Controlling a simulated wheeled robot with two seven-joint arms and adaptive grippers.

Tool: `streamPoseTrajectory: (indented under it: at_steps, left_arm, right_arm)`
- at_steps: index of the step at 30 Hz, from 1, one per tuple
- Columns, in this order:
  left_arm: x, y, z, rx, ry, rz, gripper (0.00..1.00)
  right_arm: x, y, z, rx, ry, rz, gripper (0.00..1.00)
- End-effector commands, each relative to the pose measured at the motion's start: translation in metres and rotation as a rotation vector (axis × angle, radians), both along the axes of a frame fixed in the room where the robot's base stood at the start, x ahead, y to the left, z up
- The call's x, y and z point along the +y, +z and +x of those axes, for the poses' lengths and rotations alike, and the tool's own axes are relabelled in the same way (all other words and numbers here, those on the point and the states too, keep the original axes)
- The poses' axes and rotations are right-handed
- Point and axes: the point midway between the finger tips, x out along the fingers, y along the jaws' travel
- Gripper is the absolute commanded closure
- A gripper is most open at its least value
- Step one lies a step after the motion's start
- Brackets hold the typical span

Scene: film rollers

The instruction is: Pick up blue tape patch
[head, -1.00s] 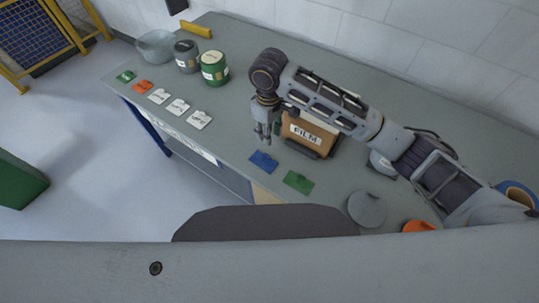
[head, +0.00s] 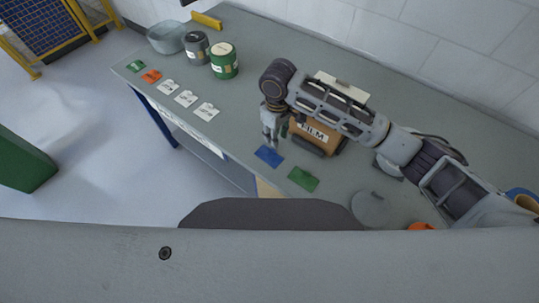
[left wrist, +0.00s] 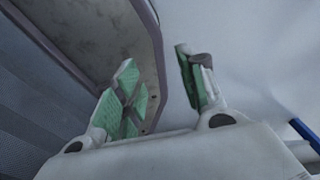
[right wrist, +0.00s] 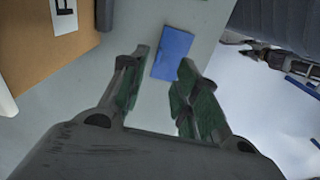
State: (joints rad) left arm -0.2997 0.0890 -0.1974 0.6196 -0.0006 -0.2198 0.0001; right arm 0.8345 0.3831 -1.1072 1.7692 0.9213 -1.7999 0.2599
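The blue tape patch (head: 269,156) lies flat on the grey table (head: 240,120) near its front edge, left of a green patch (head: 303,179). My right gripper (head: 271,138) hangs just behind the blue patch, pointing down. In the right wrist view the blue patch (right wrist: 172,52) shows beyond and between the fingertips of my open, empty right gripper (right wrist: 165,68). My left gripper (left wrist: 158,70) is open and empty in the left wrist view, away from the table top.
A brown FILM box (head: 315,135) stands close beside my right gripper. White cards (head: 186,98), an orange card (head: 151,76), a green can (head: 224,62), a grey can (head: 196,47) and a clear bowl (head: 166,37) are at the left. A grey disc (head: 371,209) lies at the right.

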Motion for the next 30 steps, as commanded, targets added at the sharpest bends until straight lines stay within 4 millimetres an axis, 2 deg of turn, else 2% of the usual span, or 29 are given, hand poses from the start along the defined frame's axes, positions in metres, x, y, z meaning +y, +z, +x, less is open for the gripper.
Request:
streamPoseTrajectory:
  at_steps: [3,9,24,30]
  left_arm:
    - [-0.005,0.000,0.002,-0.003,0.001,-0.006,0.60]
    - [-0.012,0.000,0.003,-0.004,0.002,-0.012,0.60]
    - [-0.001,0.000,0.003,-0.004,-0.002,-0.001,0.60]
    - [0.003,0.001,0.002,-0.003,-0.003,0.004,0.60]
  right_arm:
    - [-0.001,-0.017,0.000,0.000,0.000,-0.002,0.69]
    - [0.000,-0.037,0.000,0.001,0.001,-0.002,0.69]
    - [0.001,-0.042,0.000,-0.001,0.001,-0.001,0.69]
    - [0.003,-0.056,0.003,0.000,0.000,-0.002,0.69]
